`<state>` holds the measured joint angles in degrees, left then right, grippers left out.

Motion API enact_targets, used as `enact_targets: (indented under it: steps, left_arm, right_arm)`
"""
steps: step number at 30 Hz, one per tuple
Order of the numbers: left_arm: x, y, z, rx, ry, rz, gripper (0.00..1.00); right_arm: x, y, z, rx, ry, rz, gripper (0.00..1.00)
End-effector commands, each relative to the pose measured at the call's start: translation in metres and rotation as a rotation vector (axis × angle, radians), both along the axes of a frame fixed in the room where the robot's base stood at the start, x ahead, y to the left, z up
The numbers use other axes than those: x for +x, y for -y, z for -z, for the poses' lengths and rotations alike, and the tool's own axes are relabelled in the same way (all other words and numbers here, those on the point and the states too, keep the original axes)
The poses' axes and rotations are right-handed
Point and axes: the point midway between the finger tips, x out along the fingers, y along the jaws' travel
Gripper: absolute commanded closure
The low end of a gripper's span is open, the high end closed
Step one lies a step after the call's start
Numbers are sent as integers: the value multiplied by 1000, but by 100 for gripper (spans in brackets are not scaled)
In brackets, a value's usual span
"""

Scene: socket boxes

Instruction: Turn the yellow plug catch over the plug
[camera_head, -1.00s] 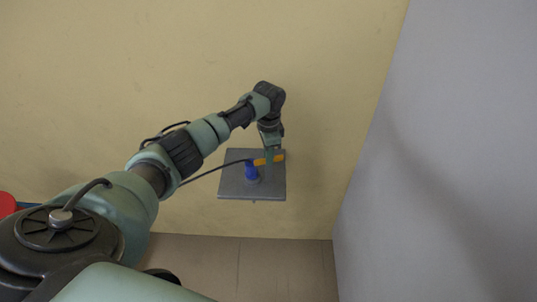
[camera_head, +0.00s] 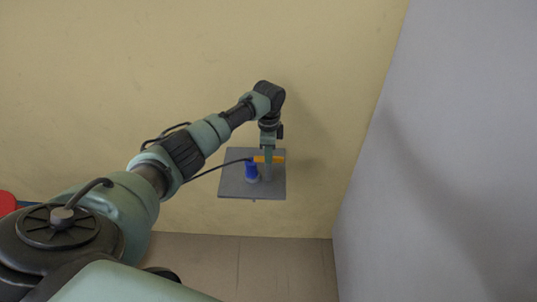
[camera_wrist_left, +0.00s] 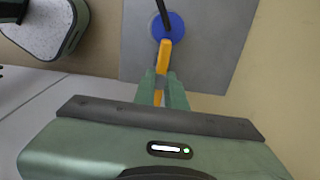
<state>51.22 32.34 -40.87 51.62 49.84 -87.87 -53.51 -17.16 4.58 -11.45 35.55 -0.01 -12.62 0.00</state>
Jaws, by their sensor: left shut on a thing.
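The yellow plug catch (camera_head: 276,159) is a short bar on the grey socket box plate (camera_head: 232,183). The blue plug (camera_head: 252,173) stands beside it with a black cable. In the left wrist view the catch (camera_wrist_left: 164,57) reaches from the edge of the round blue plug (camera_wrist_left: 169,23) down between my fingers. My left gripper (camera_head: 268,174) is shut on the catch, and its fingertips (camera_wrist_left: 162,76) sit on either side of it. The fingers hide part of the bar. Whether the catch's end lies over the plug I cannot tell. My right gripper is not in view.
The plate is against a yellow wall (camera_head: 180,60). A grey wall (camera_head: 450,150) rises on the right, with free room between it and the plate. Tiled floor (camera_head: 270,265) lies below. A red object (camera_head: 6,202) shows at the left edge.

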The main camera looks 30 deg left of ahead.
Motion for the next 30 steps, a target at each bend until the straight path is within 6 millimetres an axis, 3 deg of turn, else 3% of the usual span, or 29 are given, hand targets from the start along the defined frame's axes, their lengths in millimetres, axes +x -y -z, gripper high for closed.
enact_targets:
  steps: [3,4,6,17,30]
  left_arm:
    - [2,0,-3,-1,8,3,100]
    - [2,0,-3,-1,8,3,80]
    - [2,0,-2,-1,6,3,66]
    - [1,0,-5,0,4,1,66]
    - [2,0,-70,-1,6,2,66]
  right_arm:
    - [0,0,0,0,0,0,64]
    - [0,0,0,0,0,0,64]
    - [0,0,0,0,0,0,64]
    - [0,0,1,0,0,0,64]
    - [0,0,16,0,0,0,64]
